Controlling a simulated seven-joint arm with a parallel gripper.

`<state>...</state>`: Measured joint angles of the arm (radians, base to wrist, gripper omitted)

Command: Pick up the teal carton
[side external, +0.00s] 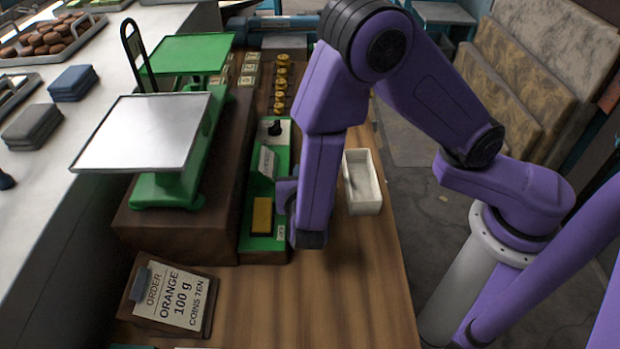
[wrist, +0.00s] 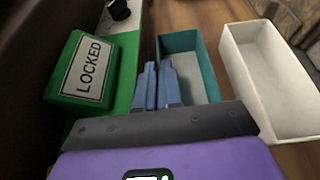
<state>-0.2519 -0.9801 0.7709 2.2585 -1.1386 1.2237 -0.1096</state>
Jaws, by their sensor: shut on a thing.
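The teal carton (wrist: 207,67) is an open-topped box with a pale inside, seen in the wrist view right of my gripper's fingers. My gripper (wrist: 158,68) has its two blue-grey fingers close together at the carton's left wall, shut on that wall. The near part of the carton is hidden behind my gripper. In the side external view my arm's end hides the carton and the fingertips. Whether the carton is touching the table or lifted cannot be told.
A white open carton (side external: 376,182) stands right of my arm's end. A green unit with a yellow block (side external: 262,216) and a LOCKED box (wrist: 85,70) is on the left. A green scale (side external: 170,190) and an order sign (side external: 172,300) stand nearby. The front wooden table (side external: 340,300) is clear.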

